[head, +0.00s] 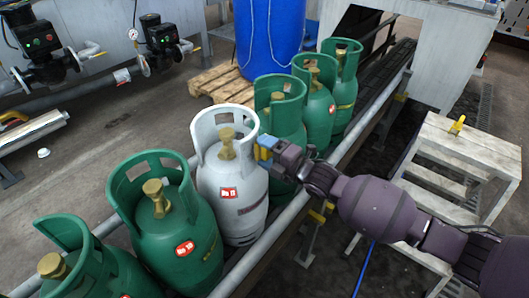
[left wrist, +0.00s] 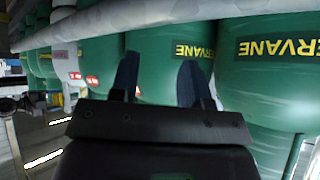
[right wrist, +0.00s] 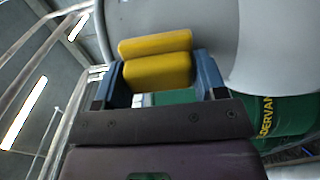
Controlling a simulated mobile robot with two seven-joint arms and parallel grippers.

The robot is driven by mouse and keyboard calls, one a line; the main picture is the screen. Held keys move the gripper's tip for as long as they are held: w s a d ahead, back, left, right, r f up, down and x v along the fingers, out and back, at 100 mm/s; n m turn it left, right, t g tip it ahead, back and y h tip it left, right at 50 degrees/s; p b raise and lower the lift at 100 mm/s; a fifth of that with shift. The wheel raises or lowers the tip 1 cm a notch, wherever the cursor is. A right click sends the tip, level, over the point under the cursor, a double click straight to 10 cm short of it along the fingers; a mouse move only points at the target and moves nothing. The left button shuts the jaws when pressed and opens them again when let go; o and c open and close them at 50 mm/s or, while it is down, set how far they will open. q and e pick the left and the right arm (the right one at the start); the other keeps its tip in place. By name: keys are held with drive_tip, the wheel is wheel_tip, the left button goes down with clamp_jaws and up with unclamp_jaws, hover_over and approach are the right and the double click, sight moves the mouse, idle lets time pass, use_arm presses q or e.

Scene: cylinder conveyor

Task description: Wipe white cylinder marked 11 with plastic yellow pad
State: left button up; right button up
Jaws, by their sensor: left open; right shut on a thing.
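The white cylinder (head: 231,184) stands upright among green cylinders on the conveyor. It has a red label and a brass valve; I cannot read a number on it. My right gripper (head: 265,150) is at its upper right side, shut on the yellow pad (right wrist: 157,60). In the right wrist view the pad lies against or very close to the pale cylinder wall (right wrist: 270,45); I cannot tell if it touches. My left gripper (left wrist: 160,80) is open and empty, facing green cylinders (left wrist: 170,55) in the left wrist view; it is out of the head view.
Green cylinders (head: 185,230) stand on both sides of the white one. A metal conveyor rail (head: 270,232) runs along their near side. A white step stand (head: 460,160) with a small yellow object (head: 457,125) is at right. A blue barrel (head: 268,35) stands behind.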

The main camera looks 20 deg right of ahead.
sight(243, 159)
use_arm(q)
drive_tip(key=shift+w+r+p, duration=0.3)
drive_tip(key=shift+r+p, duration=0.05)
drive_tip(key=shift+r, duration=0.2)
use_arm(e)
drive_tip(key=shift+s+a+r, duration=0.2)
drive_tip(key=shift+s+a, duration=0.2)
drive_tip(key=shift+a, duration=0.3)
use_arm(q)
drive_tip(key=shift+w+r+p, duration=0.25)
drive_tip(key=shift+r+p, duration=0.05)
drive_tip(key=shift+r, duration=0.25)
use_arm(e)
drive_tip(key=shift+s+a+f, duration=0.1)
drive_tip(key=shift+s+a, duration=0.35)
drive_tip(key=shift+a, duration=0.2)
use_arm(q)
drive_tip(key=shift+w+r+t+p, duration=0.25)
drive_tip(key=shift+r, duration=0.2)
drive_tip(key=shift+w+r+t+p, duration=0.2)
drive_tip(key=shift+r+t+p, duration=0.05)
drive_tip(key=shift+r, duration=0.2)
use_arm(e)
drive_tip(key=shift+s+a, duration=0.75)
drive_tip(key=shift+a, duration=0.3)
use_arm(q)
drive_tip(key=shift+r, duration=0.1)
use_arm(e)
drive_tip(key=shift+s+a, duration=0.2)
drive_tip(key=shift+a, duration=0.05)
